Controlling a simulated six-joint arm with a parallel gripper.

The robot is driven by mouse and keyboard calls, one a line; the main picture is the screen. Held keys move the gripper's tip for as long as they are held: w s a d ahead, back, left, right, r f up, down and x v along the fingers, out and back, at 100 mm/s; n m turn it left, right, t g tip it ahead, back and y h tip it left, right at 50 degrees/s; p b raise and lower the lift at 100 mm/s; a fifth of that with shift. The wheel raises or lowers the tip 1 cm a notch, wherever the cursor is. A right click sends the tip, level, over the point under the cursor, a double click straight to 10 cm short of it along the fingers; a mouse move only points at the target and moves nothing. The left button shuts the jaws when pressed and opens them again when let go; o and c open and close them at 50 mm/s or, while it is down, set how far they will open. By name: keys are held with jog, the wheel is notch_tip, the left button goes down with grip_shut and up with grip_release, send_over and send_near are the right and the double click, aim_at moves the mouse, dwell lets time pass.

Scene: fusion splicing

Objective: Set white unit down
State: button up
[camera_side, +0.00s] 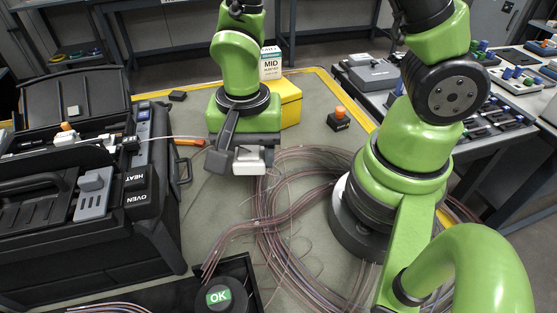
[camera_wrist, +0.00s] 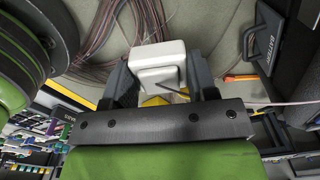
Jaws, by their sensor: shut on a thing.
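The white unit (camera_side: 247,163) is a small white block held between the dark fingers of my gripper (camera_side: 235,150) in the side view. The wrist view shows the unit (camera_wrist: 158,66) from above, with a finger of my gripper (camera_wrist: 160,85) on each side of it. The gripper is shut on it. In the side view the unit is over the mat near the left end of the cable coils. I cannot tell whether its underside touches the mat or hangs above it.
The black splicing case (camera_side: 90,215) stands open at the left. Looped brown cables (camera_side: 290,210) spread across the mat (camera_side: 215,225). A yellow box (camera_side: 290,105) and a black block with an orange knob (camera_side: 339,118) stand behind. A round OK button (camera_side: 222,295) is at the front.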

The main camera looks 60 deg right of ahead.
jog(key=d+m, duration=0.5)
jog(key=d, duration=0.3)
jog(key=m, duration=0.5)
send_over(309, 150)
jog(key=shift+f, duration=4.9)
jog(key=shift+f, duration=0.15)
jog(key=o, duration=0.9)
